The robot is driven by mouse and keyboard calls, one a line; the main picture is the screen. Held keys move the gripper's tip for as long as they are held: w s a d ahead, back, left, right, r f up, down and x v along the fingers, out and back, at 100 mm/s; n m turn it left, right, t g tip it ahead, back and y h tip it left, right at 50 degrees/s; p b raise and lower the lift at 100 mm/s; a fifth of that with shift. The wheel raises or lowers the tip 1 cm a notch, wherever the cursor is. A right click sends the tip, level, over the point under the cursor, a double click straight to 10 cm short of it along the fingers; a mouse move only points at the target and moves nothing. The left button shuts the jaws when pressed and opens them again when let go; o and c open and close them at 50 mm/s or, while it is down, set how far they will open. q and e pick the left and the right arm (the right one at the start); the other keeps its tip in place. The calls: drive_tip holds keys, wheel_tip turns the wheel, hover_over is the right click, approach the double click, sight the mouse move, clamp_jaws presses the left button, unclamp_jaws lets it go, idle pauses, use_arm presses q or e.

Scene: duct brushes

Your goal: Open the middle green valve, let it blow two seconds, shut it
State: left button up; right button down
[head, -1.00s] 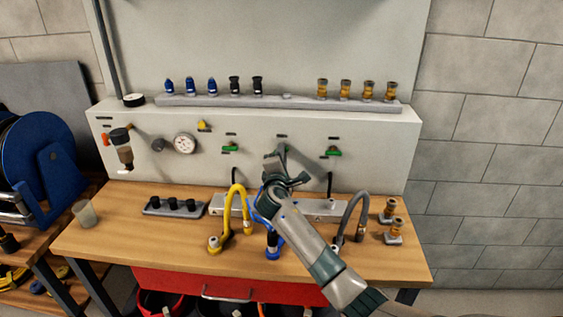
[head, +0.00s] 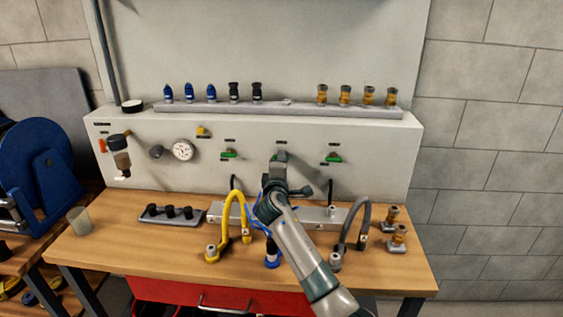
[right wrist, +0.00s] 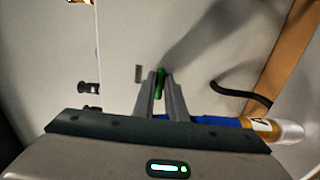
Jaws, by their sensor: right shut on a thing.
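My right gripper (head: 280,158) is at the middle valve on the pale panel, between the left green valve (head: 229,153) and the right green valve (head: 334,157). In the right wrist view its fingers (right wrist: 161,98) are shut on the green handle of the middle valve (right wrist: 160,80). In the head view the gripper hides that handle, and its exact angle is hard to tell. The blue hose (head: 272,252) below is partly hidden behind my right arm. My left gripper is not in view.
A yellow hose (head: 240,205) stands left of my arm and a grey hose (head: 359,215) right of it. Brass fittings (head: 396,236) stand at the bench's right. A gauge (head: 183,150) is on the panel's left. A rail (head: 285,107) above holds several fittings.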

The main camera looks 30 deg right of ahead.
drive_tip(key=c, duration=1.8)
unclamp_jaws()
drive_tip(key=shift+s, duration=0.15)
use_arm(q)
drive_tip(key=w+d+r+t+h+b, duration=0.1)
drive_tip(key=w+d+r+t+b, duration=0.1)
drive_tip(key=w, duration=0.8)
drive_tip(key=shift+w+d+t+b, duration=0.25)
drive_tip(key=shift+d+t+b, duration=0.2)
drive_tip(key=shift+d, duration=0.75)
use_arm(e)
drive_tip(key=shift+v, duration=8.6)
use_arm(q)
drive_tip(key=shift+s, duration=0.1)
use_arm(e)
drive_tip(key=shift+d, duration=0.1)
